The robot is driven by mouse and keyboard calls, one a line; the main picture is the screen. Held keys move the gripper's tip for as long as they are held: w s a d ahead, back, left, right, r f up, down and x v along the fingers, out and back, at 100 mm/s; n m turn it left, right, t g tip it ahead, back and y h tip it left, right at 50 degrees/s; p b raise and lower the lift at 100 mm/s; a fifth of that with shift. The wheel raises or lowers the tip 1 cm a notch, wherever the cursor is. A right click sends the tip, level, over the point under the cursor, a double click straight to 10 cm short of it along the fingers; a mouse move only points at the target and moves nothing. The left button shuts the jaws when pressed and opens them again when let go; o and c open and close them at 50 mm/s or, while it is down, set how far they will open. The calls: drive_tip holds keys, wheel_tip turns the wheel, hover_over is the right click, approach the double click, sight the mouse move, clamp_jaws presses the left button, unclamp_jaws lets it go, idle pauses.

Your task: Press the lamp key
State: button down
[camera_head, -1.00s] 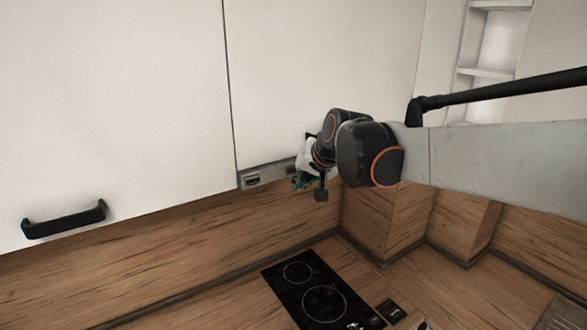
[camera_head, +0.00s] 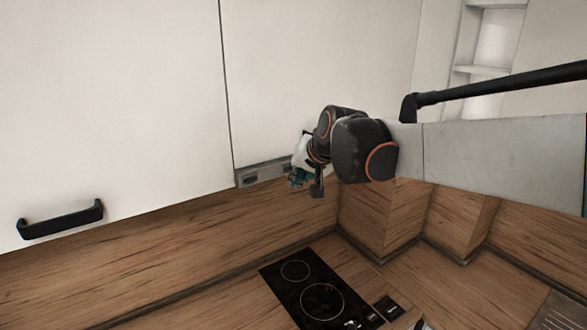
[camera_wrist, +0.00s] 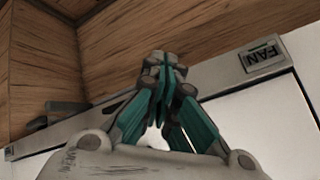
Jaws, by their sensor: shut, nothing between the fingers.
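My gripper (camera_head: 292,181) is shut and empty, with its teal fingers just in front of or below the grey control strip (camera_head: 266,172) under the white cabinet. In the wrist view, the gripper (camera_wrist: 165,60) has its fingertips together over the strip (camera_wrist: 216,80), against the wood beyond; contact cannot be told. A key marked FAN (camera_wrist: 265,57) sits on the strip to the right of the fingers, its lettering upside down. A dark key (camera_head: 251,180) shows near the strip's left end in the head view. No lamp key can be made out; the fingers hide part of the strip.
The white cabinet (camera_head: 110,110) has a black handle (camera_head: 60,219) at left. A wooden splashback (camera_head: 150,250) runs below, with a black cooktop (camera_head: 312,290) under it. In the wrist view, a grey piece (camera_wrist: 58,112) sticks out beside the strip at left.

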drive_tip(key=shift+w+a, duration=0.1)
drive_tip(key=shift+w, duration=0.05)
idle(0.4)
drive_tip(key=shift+w+a, duration=0.15)
drive_tip(key=shift+w, duration=0.1)
drive_tip(key=shift+w+a, duration=0.1)
idle(0.6)
drive_tip(key=shift+s+d, duration=0.35)
drive_tip(key=shift+s, duration=0.15)
drive_tip(key=shift+s+d, duration=0.55)
drive_tip(key=shift+s, duration=0.25)
drive_tip(key=shift+s+d, duration=0.55)
drive_tip(key=shift+s, duration=0.3)
drive_tip(key=shift+s+d, duration=0.55)
drive_tip(key=shift+s, duration=0.25)
